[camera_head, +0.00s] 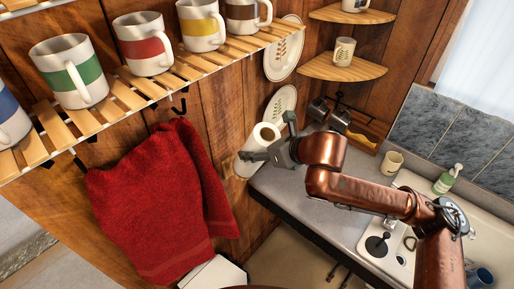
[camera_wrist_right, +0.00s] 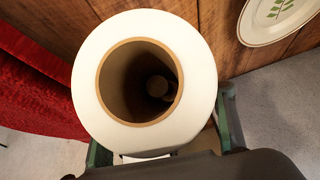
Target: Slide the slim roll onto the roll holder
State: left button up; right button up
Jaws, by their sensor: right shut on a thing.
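The slim roll (camera_head: 256,137) is white with a brown core. My right gripper (camera_head: 268,141) is shut around the roll, with a green finger on each side in the wrist view. Deep inside the core a pale round-ended post (camera_wrist_right: 157,86) shows, apparently the roll holder. I cannot tell how far it reaches into the core. The rest of the holder is hidden. My left gripper is not in view.
A red towel (camera_head: 155,205) hangs left of the roll, below a slatted shelf (camera_head: 130,90) with several mugs. Plates (camera_head: 284,50) are on the wall behind. The grey counter (camera_head: 320,200) carries a cup (camera_head: 391,163) beside the sink.

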jog(key=o, duration=1.3)
jog(key=shift+c, duration=0.2)
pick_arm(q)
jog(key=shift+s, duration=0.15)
pick_arm(e)
jog(key=v, duration=1.2)
